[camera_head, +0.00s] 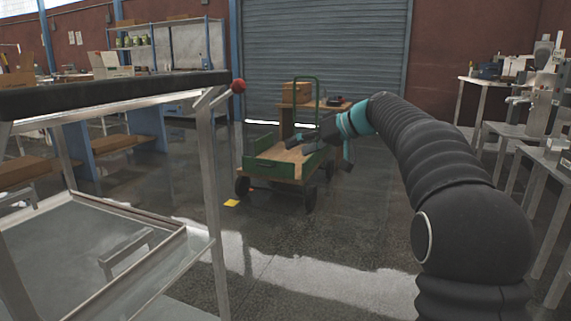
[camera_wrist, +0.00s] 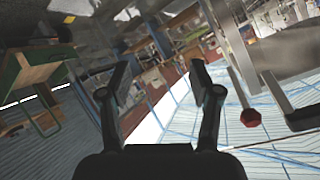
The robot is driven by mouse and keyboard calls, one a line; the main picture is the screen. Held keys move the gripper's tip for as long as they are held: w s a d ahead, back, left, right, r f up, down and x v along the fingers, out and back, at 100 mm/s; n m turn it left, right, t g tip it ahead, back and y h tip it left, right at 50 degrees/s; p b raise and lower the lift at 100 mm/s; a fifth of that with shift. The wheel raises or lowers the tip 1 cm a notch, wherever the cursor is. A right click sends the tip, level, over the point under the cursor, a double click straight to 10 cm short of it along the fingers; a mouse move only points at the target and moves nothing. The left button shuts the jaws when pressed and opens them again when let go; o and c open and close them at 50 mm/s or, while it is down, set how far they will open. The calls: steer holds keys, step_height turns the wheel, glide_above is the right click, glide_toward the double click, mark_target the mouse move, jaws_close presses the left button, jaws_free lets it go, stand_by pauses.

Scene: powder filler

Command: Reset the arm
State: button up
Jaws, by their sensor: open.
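My arm, black and ribbed, reaches forward at the right of the head view. Its far end carries a teal band, and my gripper (camera_head: 294,139) shows dark and small there, in front of the green cart in the picture. In the wrist view my gripper (camera_wrist: 160,88) has its two dark fingers spread apart with nothing between them. The wrist picture is strongly tilted. The workshop shows behind the fingers.
A green cart (camera_head: 262,164) with black wheels stands mid-floor. A metal frame (camera_head: 212,180) with a red knob (camera_head: 238,86) stands close at left; the knob also shows in the wrist view (camera_wrist: 250,118). Benches line the right. The floor (camera_head: 300,245) in front is clear.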

steer(key=s+d+f+m+g+h+p, duration=0.1)
steer(key=s+d+f+m+h, duration=0.25)
steer(key=s+f, duration=0.45)
steer(key=s+d+f+m+g+h+p, duration=0.1)
steer(key=s+d+f+m+h, duration=0.3)
steer(key=s, duration=0.7)
steer(key=s+d+f+t+h+p, duration=0.1)
steer(key=s+d+p, duration=0.1)
steer(key=s, duration=0.9)
steer(key=s+d+f+n+h+p, duration=0.1)
steer(key=s+d+h+p, duration=0.1)
steer(key=s, duration=1)
steer(key=shift+s+f+t+p, duration=0.2)
steer(key=shift+f+t+p, duration=0.15)
steer(key=shift+f+t, duration=0.05)
steer(key=shift+d, duration=0.1)
